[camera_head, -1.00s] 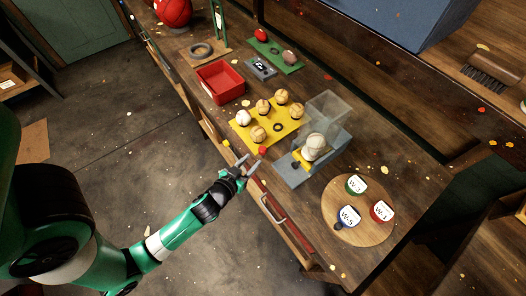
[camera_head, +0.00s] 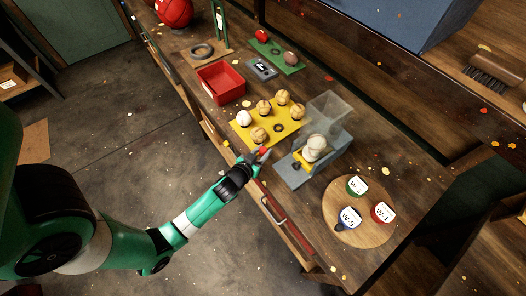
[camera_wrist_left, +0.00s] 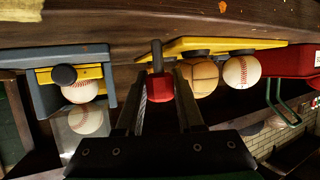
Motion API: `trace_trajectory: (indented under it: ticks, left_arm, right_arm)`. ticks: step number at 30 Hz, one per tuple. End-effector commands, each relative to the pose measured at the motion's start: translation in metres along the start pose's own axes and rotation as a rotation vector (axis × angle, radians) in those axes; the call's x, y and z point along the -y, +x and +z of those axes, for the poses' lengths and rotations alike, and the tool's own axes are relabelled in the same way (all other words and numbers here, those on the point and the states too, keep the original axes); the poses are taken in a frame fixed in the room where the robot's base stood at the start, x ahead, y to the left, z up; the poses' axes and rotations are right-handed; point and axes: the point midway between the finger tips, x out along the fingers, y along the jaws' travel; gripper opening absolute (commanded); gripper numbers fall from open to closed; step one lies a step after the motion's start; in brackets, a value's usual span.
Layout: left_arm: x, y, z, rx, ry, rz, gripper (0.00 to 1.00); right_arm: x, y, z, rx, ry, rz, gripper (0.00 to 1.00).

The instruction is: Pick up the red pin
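The red pin (camera_head: 265,150) is at the near edge of the bench beside the yellow board. In the left wrist view, the red pin (camera_wrist_left: 161,90) shows as a red block with a dark stem. My left gripper (camera_head: 258,155) is at the pin in the head view. In the left wrist view, the fingers of my left gripper (camera_wrist_left: 159,92) stand apart, one on each side of the red block. Narrow gaps seem to remain, and I see no clear grip. My right gripper is not in view.
The yellow board (camera_head: 258,137) holds several balls. A grey fixture (camera_head: 291,175) with a pale ball and a clear box stands just right of my gripper. A red tray (camera_head: 221,82) sits farther back. A round wooden board (camera_head: 360,232) carries labelled discs.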

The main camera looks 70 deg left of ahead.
Motion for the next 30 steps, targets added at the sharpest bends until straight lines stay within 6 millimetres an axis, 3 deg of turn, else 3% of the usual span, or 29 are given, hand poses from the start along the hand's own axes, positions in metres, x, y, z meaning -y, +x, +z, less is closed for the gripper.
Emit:
trace_trajectory:
  ticks: [1,5,16,23,26,30]
  left_arm:
    - [0.000,0.000,0.000,0.000,0.000,0.000,0.23]
    - [0.000,0.000,0.000,0.000,0.000,0.000,0.00]
    - [0.000,-0.002,-0.003,0.000,0.000,0.000,0.00]
    - [0.000,-0.013,-0.032,-0.003,-0.001,0.000,0.00]
    - [-0.006,-0.035,-0.044,-0.002,0.002,0.004,0.00]
    - [-0.019,-0.081,-0.070,-0.003,0.003,0.008,0.00]
  right_arm:
    - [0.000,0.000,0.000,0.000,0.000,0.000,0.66]
    - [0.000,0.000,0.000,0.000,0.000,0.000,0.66]
    - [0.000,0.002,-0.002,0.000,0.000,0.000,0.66]
    - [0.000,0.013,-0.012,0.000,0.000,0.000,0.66]
    - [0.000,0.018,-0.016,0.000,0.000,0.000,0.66]
    - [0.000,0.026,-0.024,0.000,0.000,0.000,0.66]
